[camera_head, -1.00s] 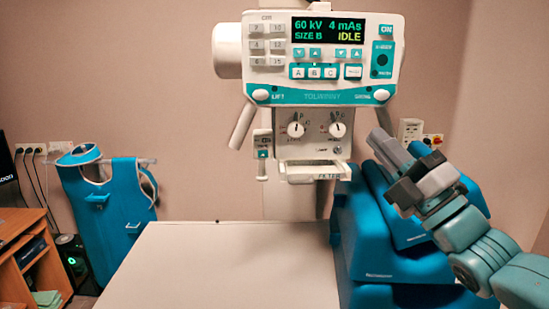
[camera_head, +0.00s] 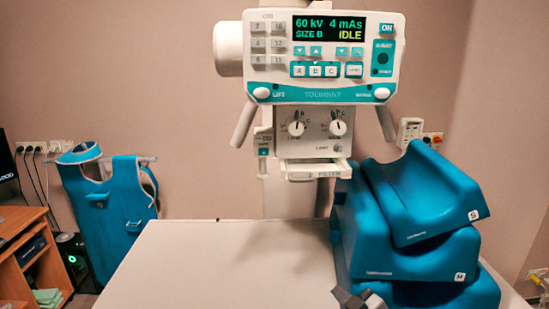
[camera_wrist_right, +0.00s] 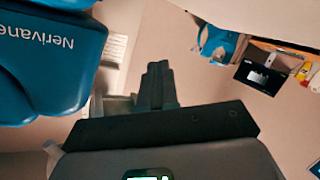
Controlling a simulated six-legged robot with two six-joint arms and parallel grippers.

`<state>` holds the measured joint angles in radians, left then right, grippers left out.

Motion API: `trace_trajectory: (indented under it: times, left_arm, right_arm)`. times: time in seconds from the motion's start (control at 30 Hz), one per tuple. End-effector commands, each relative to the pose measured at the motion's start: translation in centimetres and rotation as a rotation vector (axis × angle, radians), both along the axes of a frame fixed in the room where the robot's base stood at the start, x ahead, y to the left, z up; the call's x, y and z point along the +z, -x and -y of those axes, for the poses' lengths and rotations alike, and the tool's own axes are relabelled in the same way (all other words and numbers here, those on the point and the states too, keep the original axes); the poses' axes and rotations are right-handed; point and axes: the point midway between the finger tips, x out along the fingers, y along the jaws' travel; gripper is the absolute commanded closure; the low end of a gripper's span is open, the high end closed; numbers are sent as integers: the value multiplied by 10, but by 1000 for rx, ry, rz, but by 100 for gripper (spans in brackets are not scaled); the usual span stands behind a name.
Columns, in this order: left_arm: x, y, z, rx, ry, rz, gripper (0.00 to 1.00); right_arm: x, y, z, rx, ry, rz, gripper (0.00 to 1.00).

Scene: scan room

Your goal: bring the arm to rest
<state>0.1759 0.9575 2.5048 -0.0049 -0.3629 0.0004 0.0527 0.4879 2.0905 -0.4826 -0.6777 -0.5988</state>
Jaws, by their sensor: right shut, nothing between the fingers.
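My right gripper (camera_head: 357,297) shows only as a small dark grey part at the bottom edge of the head view, low in front of the blue foam supports. In the right wrist view its two dark fingers (camera_wrist_right: 157,84) are together with nothing between them. The rest of my right arm is out of the head view. My left gripper is in neither view.
Stacked blue supports (camera_head: 400,245) stand at the table's right; a blue block (camera_wrist_right: 50,65) also shows in the wrist view. The X-ray unit (camera_head: 318,95) reads IDLE. A blue apron (camera_head: 115,205) hangs at left.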

Motion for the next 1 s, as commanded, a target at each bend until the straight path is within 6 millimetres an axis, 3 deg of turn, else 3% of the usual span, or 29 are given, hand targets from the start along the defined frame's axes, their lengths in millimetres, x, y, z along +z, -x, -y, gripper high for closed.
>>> trace_trajectory:
  times: [0.03,0.1,0.2,0.3,0.5,0.67,0.73,0.8,1.0]
  left_arm:
    - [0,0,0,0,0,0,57]
    - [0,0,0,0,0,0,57]
    - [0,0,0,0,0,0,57]
    - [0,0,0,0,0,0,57]
    - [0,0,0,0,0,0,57]
    - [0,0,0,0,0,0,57]
    - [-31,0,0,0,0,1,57]
    - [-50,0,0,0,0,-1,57]
    - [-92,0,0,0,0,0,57]
  right_arm:
    - [-42,14,-3,-27,-57,-133,100]
    - [-97,40,-7,-79,-141,-321,100]
    - [-166,86,-12,-172,-250,-586,100]
    - [-220,140,-18,-278,-339,-829,100]
    - [-282,240,-29,-486,-450,-1211,100]
    - [-306,316,-36,-658,-496,-1466,100]
    - [-337,317,-36,-670,-502,-1472,100]
    - [-356,316,-36,-668,-501,-1469,100]
    - [-398,315,-36,-664,-500,-1465,100]
